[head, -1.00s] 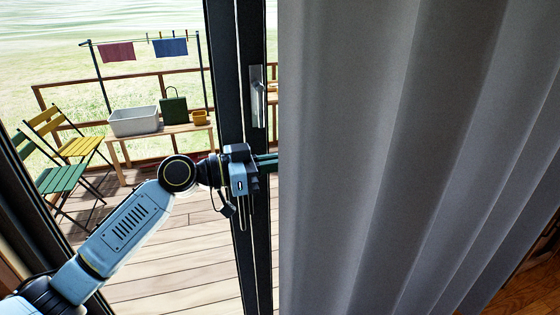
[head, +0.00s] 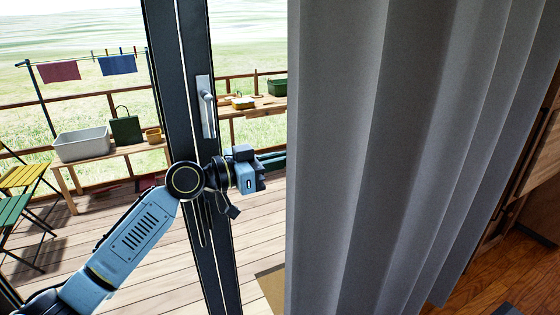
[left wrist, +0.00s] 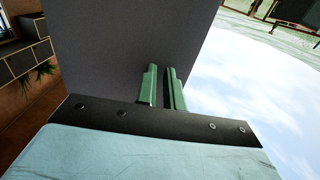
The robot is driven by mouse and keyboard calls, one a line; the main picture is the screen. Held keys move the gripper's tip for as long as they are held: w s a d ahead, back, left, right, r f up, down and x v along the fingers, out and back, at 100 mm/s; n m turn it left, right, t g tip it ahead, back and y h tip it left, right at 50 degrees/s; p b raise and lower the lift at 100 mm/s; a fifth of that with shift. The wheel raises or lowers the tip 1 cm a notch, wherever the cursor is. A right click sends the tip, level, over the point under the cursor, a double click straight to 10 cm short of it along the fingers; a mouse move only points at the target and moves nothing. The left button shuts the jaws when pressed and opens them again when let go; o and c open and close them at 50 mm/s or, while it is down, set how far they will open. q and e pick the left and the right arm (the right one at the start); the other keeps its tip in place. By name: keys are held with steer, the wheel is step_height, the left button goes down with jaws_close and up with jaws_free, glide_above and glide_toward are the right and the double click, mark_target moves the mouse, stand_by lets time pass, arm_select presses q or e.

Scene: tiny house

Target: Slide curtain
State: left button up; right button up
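The grey pleated curtain (head: 400,150) hangs over the right half of the head view, with its left edge beside the glass door frame. My left gripper (head: 275,160) is at that edge at mid height. Its fingers point right, and their tips are hidden behind the curtain. In the left wrist view the two green fingers (left wrist: 165,90) are close together with a narrow gap, in front of the grey curtain (left wrist: 125,45). No fabric shows between them, and I cannot tell whether they touch the cloth. My right gripper is not in view.
The dark door frame (head: 185,120) with a handle (head: 206,105) stands left of the curtain. Outside are a deck, a bench (head: 115,155) with containers, folding chairs and a clothesline. Wooden floor (head: 490,270) and wooden furniture lie to the right.

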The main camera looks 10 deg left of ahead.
arm_select(q)
steer(key=o, duration=0.4)
steer(key=b+v, duration=0.4)
steer(key=v, duration=0.9)
steer(key=shift+s+a+r, duration=0.1)
steer(key=shift+a, duration=0.05)
